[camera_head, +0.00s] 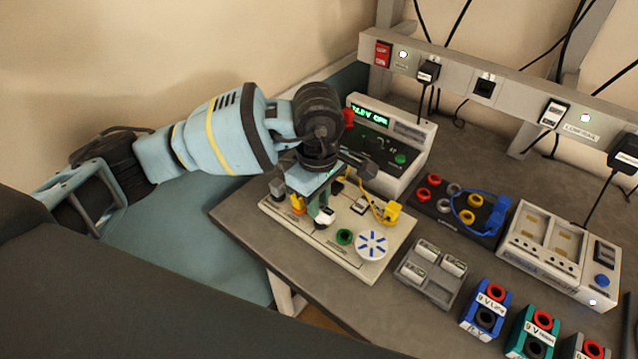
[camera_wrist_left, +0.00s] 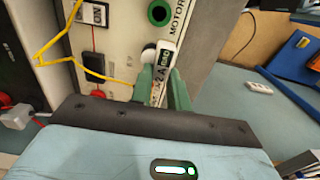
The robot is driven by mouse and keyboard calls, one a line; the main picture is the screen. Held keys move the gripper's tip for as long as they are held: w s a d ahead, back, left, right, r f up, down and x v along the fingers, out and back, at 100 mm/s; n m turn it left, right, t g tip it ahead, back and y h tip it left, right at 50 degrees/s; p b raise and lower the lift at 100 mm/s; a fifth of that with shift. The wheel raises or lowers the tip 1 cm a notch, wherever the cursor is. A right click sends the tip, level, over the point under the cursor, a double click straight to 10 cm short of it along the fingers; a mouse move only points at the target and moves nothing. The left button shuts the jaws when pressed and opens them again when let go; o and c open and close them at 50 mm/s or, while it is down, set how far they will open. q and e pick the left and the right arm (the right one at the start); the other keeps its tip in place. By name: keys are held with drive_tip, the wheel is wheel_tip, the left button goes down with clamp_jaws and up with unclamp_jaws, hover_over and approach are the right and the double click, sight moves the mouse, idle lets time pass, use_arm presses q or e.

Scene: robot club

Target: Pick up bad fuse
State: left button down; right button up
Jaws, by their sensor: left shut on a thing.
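My left gripper (camera_head: 319,208) points down over the beige motor board (camera_head: 333,258) at the table's left end. Its green fingers (camera_wrist_left: 160,88) are shut on a small fuse with a white label reading "2 A" and what looks like "BAD" (camera_wrist_left: 165,62). The fuse's pale end also shows at the fingertips in the head view (camera_head: 324,221). The fingers hide part of the fuse, and I cannot tell whether it is clear of the board. My right gripper is in neither view.
A grey tray (camera_head: 417,279) with several small fuses stands right of the board. Behind the board is a power supply (camera_head: 400,150) with a green display. Yellow wire (camera_head: 372,204) loops over the board beside the gripper. A white fan disc (camera_head: 372,246) sits at the board's front corner.

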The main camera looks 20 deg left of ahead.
use_arm(q)
drive_tip(key=shift+s+d+r, duration=0.1)
drive_tip(key=shift+s+d, duration=0.05)
drive_tip(key=shift+s, duration=0.6)
drive_tip(key=shift+s+d, duration=0.15)
drive_tip(key=shift+s, duration=0.6)
